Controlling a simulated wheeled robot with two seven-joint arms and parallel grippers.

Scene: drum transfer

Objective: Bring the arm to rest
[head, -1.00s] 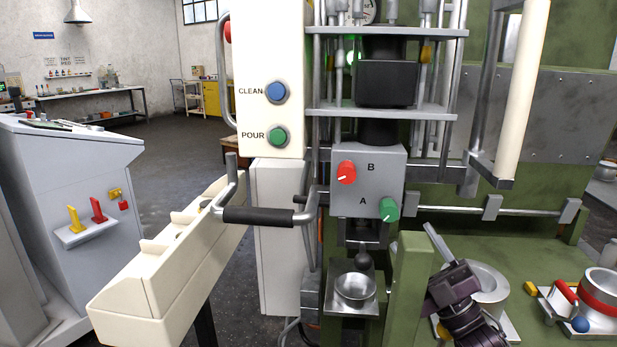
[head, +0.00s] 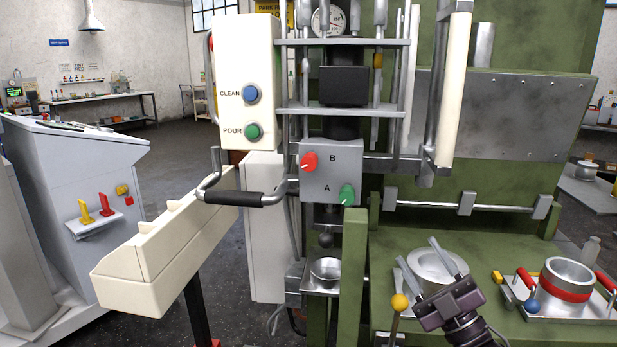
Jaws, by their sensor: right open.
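My right gripper (head: 416,249) is dark purple-grey with two light grey fingers and shows at the lower right. Its fingers are apart, with nothing between them, and point up and to the left. In the picture they overlap a round metal dish (head: 426,258) on the green bench (head: 380,243). I cannot tell whether they touch it. The wrist below the gripper runs out of the bottom edge. My left gripper is not in view.
A lever with a yellow ball (head: 399,301) stands left of my gripper. A metal pot with a red band (head: 567,285) sits to the right. The machine's red knob (head: 309,162) and green knob (head: 347,194) are to the left, with a black-gripped handle (head: 235,198).

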